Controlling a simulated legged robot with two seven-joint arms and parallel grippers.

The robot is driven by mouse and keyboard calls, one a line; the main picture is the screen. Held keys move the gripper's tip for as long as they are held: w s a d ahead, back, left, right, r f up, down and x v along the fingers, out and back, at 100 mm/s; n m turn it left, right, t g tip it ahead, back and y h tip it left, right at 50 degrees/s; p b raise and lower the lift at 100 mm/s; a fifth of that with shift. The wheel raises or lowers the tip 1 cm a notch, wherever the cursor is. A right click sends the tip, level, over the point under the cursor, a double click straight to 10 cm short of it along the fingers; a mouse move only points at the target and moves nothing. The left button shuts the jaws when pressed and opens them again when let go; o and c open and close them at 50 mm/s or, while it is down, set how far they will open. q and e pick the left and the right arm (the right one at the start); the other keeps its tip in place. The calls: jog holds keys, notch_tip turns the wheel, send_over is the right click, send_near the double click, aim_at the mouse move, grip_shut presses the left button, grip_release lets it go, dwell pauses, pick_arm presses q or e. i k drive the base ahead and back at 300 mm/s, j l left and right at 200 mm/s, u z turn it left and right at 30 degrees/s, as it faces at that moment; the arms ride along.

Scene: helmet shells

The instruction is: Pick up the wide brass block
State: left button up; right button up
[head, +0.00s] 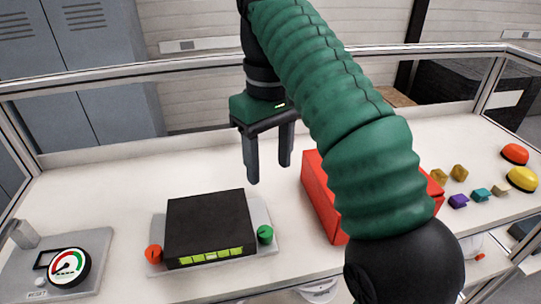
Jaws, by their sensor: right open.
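Two small brass-coloured blocks stand on the white table at the right, one on the left (438,176) and one on the right (459,172). I cannot tell surely which is the wide one. My right gripper (268,172) is open and empty, fingers pointing down, above the table behind the black box and well to the left of the blocks. My green right arm crosses the middle of the view and passes in front of part of the red box. My left gripper is not in view.
A red box (319,200) stands between my right gripper and the blocks. Purple (458,201), teal (481,194) and grey (500,190) blocks lie near the brass ones. Red (514,154) and yellow (522,179) domes, a black box (210,225) and a gauge (69,267) also stand here.

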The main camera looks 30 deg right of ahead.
aim_at(437, 175)
jog(key=k+l+u, duration=0.15)
jog(key=l+u, duration=0.2)
jog(key=k, duration=1)
